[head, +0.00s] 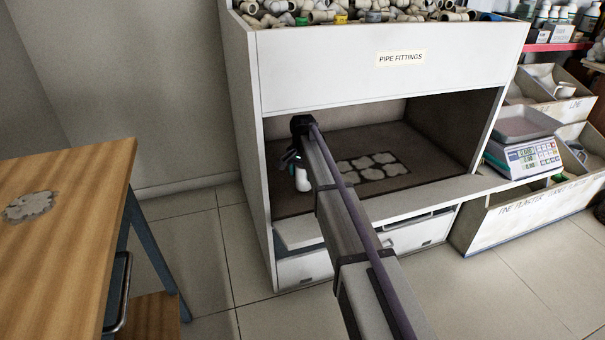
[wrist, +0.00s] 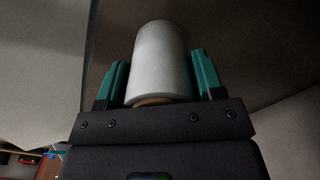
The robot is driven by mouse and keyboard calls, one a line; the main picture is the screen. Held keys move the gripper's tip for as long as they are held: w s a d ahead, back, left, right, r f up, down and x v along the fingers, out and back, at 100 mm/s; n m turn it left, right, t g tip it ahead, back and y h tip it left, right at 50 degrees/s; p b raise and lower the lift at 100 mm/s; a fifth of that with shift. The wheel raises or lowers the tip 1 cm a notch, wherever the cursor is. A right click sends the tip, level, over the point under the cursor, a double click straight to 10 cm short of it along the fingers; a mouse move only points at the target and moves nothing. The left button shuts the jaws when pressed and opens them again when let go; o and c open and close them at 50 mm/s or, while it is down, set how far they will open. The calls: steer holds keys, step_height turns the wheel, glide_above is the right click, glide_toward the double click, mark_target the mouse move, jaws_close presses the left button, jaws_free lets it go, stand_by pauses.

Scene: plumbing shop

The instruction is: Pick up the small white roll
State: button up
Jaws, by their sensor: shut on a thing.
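The small white roll (wrist: 161,62) is between the two teal fingers of my gripper (wrist: 160,80) in the wrist view, with a tan core edge showing at its near end. The fingers press on it from both sides. In the head view the white roll (head: 302,178) hangs under the end of my arm, inside the open compartment of the white cabinet (head: 340,85), near its left side. My gripper (head: 295,160) is partly hidden there by the arm. I cannot tell whether the roll touches the compartment floor.
A patterned pale tile piece (head: 372,165) lies on the compartment floor (head: 425,150). The cabinet walls and upper front panel close in around the arm. Pipe fittings (head: 345,16) fill the top bin. A scale (head: 525,155) stands at right, a wooden table (head: 75,190) at left.

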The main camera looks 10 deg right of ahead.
step_height(320, 180, up, 4)
steer(key=p, duration=0.3)
steer(key=w+d, duration=0.2)
steer(key=d, duration=1.7)
steer(key=shift+w+d+f+b, duration=0.2)
steer(key=shift+w+b, duration=0.05)
steer(key=shift+b, duration=0.15)
